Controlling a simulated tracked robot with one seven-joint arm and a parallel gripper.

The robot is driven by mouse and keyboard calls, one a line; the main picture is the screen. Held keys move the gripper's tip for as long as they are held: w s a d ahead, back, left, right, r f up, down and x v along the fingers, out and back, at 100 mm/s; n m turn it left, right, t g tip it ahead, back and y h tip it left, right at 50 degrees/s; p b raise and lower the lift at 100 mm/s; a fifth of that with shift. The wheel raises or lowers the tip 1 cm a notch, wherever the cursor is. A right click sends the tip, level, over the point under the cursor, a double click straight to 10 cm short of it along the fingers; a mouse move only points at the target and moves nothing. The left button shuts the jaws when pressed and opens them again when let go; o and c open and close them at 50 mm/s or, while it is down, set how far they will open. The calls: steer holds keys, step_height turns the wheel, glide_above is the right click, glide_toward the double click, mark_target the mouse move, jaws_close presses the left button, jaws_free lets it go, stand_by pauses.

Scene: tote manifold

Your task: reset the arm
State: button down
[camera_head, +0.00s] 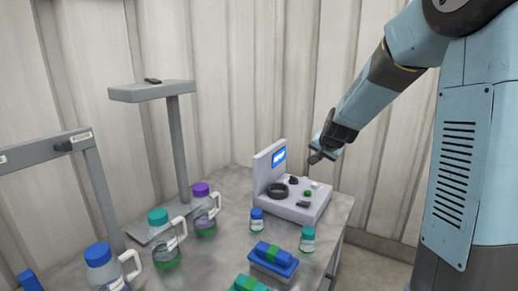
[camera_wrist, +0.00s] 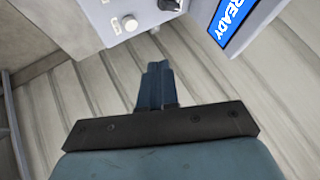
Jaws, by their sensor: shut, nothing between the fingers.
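My arm reaches in from the right in the head view. My gripper (camera_head: 314,157) is beside and a little above the right side of a grey instrument (camera_head: 305,208). In the wrist view my gripper's fingers (camera_wrist: 157,72) are together with nothing between them. The instrument has an upright panel with a blue screen (camera_head: 279,156). In the wrist view the screen (camera_wrist: 234,22) reads "READY", and a knob (camera_wrist: 129,23) and a dark part (camera_wrist: 169,4) show on its face.
Jugs with blue (camera_head: 98,254), teal (camera_head: 157,216) and purple (camera_head: 200,189) caps stand on the grey table (camera_head: 215,250). Two small bottles (camera_head: 257,221) (camera_head: 307,240), a blue rack (camera_head: 273,260) and a teal one (camera_head: 248,285) are near the instrument. Grey stands (camera_head: 178,145) rise at left.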

steer(key=s+a+r+n, duration=0.1)
steer(key=s+r, duration=0.2)
steer(key=s, duration=0.3)
steer(key=s+r+n+g, duration=0.1)
steer(key=s+r+n, duration=0.15)
steer(key=s, duration=0.35)
steer(key=s+a+r, duration=0.1)
steer(key=s+r, duration=0.2)
steer(key=s, duration=0.3)
steer(key=s+d+n+g, duration=0.2)
steer(key=s+n, duration=0.1)
steer(key=s, duration=1.6)
steer(key=shift+s+r+h, duration=0.3)
steer(key=shift+r+h, duration=0.1)
